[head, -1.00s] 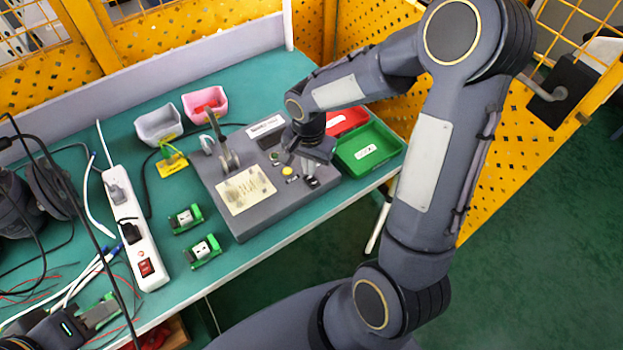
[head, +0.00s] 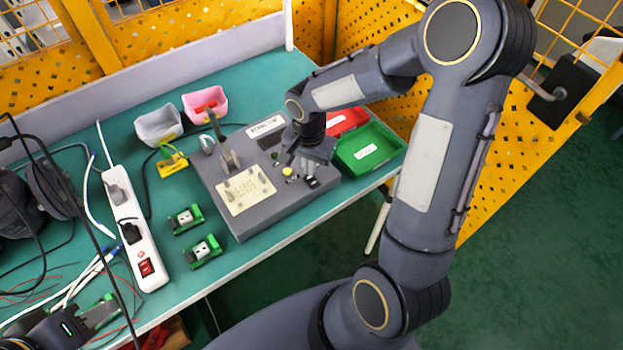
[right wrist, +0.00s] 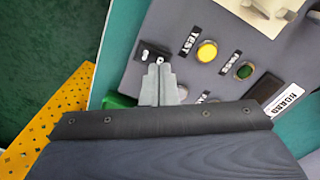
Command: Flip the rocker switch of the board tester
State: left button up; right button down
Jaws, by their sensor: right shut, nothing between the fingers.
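The board tester (head: 285,202) is a grey box on the green bench, with a cream plate and a lever on top. Its black rocker switch (head: 312,182) sits near the front right corner; in the right wrist view the switch (right wrist: 147,48) is left of the TEST label. My right gripper (head: 308,168) is shut and empty over that corner. In the right wrist view its fingertips (right wrist: 160,66) overlap the lower edge of the switch; I cannot tell whether they touch. My left gripper (head: 100,313) is at the lower left, partly cut off, away from the tester.
A yellow button (right wrist: 207,51) and a green button (right wrist: 244,71) are close to the switch. A green bin (head: 368,147) and a red bin (head: 345,119) stand right of the tester. A power strip (head: 133,230) and small green boards (head: 202,250) lie to its left.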

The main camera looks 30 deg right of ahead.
jog(key=shift+f+b, duration=0.85)
jog(key=shift+f, duration=0.05)
dwell(0.6)
jog(key=shift+r, duration=0.1)
jog(key=shift+r+p, duration=2.45)
jog(key=shift+r, duration=1.05)
jog(key=s+a+r+n+t+y, duration=0.2)
jog(key=s+r+n, duration=0.2)
jog(key=s+r, duration=0.2)
jog(key=s+a+r+n+t+y, duration=0.1)
jog(key=s+r+n, duration=0.4)
jog(key=s, duration=0.6)
jog(key=shift+a+r+t+y, duration=0.45)
jog(key=shift+a+t, duration=0.1)
jog(key=shift+t, duration=0.75)
